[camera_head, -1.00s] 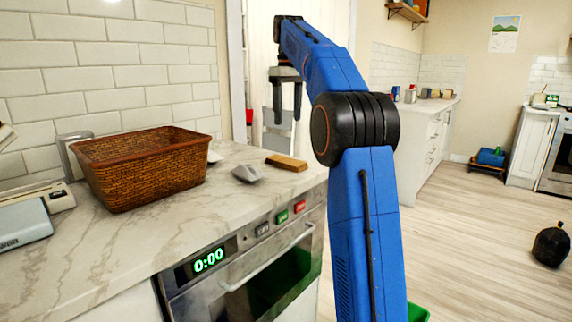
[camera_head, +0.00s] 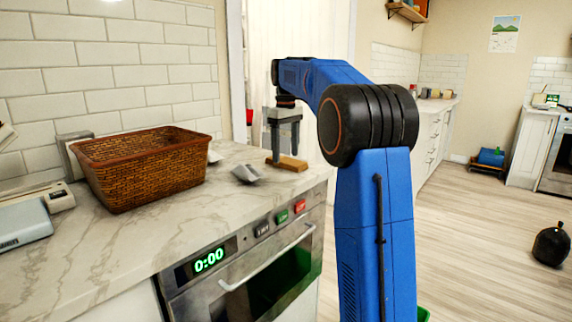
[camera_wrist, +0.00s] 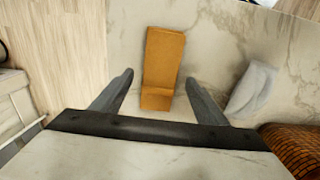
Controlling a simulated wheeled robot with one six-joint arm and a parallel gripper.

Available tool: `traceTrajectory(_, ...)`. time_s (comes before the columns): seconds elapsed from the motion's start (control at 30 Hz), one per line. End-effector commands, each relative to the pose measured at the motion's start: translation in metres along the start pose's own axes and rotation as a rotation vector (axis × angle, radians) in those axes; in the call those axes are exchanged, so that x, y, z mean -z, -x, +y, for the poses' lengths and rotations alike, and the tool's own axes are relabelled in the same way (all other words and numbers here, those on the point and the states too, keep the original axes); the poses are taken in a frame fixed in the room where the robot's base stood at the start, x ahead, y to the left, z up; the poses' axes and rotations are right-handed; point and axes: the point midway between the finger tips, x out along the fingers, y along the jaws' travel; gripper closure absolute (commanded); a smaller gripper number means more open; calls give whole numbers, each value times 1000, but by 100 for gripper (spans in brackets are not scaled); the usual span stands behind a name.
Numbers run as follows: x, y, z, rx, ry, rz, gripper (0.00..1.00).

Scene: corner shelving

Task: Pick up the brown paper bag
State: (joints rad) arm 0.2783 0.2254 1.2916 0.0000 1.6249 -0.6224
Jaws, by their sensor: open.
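The brown paper bag (camera_head: 293,164) lies flat near the right end of the marble counter (camera_head: 232,205). It also shows in the wrist view (camera_wrist: 163,62), with its long side running away from the camera. My gripper (camera_head: 285,150) points down at the bag, and its fingers hide part of it in the head view. In the wrist view my gripper (camera_wrist: 159,77) is open, with one finger on each side of the bag and a gap on both sides. Nothing is held. I cannot tell exactly how far the fingertips are above the counter.
A grey crumpled-looking item (camera_head: 247,174) lies left of the bag and shows close to the right finger in the wrist view (camera_wrist: 252,90). A brown wicker basket (camera_head: 143,172) stands farther left. The counter's edge drops off near the bag, above an oven (camera_head: 250,262).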

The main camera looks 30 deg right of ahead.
Motion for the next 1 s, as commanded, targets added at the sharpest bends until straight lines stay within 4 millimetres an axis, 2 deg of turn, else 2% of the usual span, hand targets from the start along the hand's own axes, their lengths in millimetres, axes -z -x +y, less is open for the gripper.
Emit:
traceTrajectory(0.2,-1,-18,0,0,0,0,33)
traceTrajectory(0.43,0,-19,0,0,0,0,33)
traceTrajectory(0.6,0,-19,0,0,0,0,73)
traceTrajectory(0.63,0,-19,0,0,0,0,77)
traceTrajectory(0.87,0,-18,0,0,0,0,77)
traceTrajectory(1.0,0,-11,1,-2,0,2,77)
